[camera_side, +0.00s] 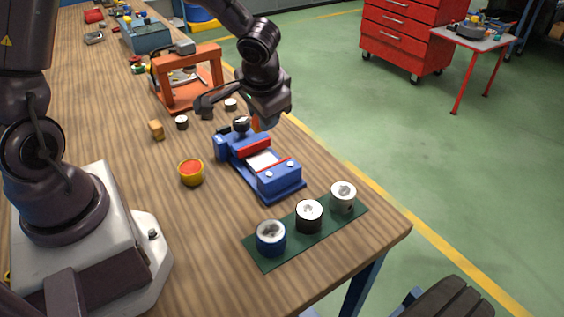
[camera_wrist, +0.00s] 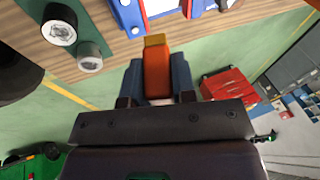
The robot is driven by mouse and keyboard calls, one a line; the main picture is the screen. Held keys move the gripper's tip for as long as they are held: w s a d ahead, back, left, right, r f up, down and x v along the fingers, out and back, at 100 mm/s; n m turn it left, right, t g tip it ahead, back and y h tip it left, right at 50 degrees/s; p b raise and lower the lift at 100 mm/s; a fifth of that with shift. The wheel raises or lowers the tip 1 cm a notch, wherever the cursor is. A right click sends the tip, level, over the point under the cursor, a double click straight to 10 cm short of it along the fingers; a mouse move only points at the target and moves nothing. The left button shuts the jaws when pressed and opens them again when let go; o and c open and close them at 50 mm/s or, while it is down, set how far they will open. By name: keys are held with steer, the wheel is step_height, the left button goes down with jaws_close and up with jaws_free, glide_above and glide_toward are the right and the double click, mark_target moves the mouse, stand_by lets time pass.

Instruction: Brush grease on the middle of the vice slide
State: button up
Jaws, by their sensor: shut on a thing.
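My gripper (camera_side: 254,120) is shut on an orange brush (camera_wrist: 156,72) with a yellowish tip, which points toward the top of the wrist view. In the side view the brush is mostly hidden by my gripper; only a bit of orange shows. The blue vice (camera_side: 283,184) lies on the bench with a red jaw bar and a pale slide (camera_side: 263,161) in its middle. My gripper is above the vice's far end, apart from the slide. The vice also shows in part at the top of the wrist view (camera_wrist: 131,18). I cannot tell whether grease is on the brush.
A blue can (camera_side: 271,244), a black can (camera_side: 308,222) and a pale can (camera_side: 343,202) stand on a green mat (camera_side: 267,262). An orange press frame (camera_side: 168,88) stands behind. The bench's right edge is close.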

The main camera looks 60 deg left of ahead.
mark_target(258, 127)
steer(key=shift+s+a+x, duration=0.25)
steer(key=shift+a+x, duration=0.05)
steer(key=shift+x, duration=2.1)
steer(key=shift+s+a+x, duration=0.25)
steer(key=shift+a+x, duration=0.05)
steer(key=shift+x, duration=2.1)
steer(key=shift+s+a+x, duration=0.25)
steer(key=shift+a+x, duration=0.05)
steer(key=shift+x, duration=2.1)
steer(key=shift+w+f, duration=0.1)
steer(key=shift+f, duration=0.05)
steer(key=w, duration=0.1)
steer(key=w+r, duration=0.1)
steer(key=w, duration=0.1)
steer(key=shift+w, duration=1.15)
steer(key=shift+s, duration=2.8)
steer(key=shift+d, duration=0.8)
steer(key=shift+w, duration=2.6)
steer(key=shift+s, duration=2.35)
steer(key=shift+s+r, duration=0.2)
steer(key=shift+s, duration=0.05)
steer(key=shift+w+f, duration=0.1)
steer(key=shift+f, duration=0.05)
steer(key=shift+r, duration=3.25)
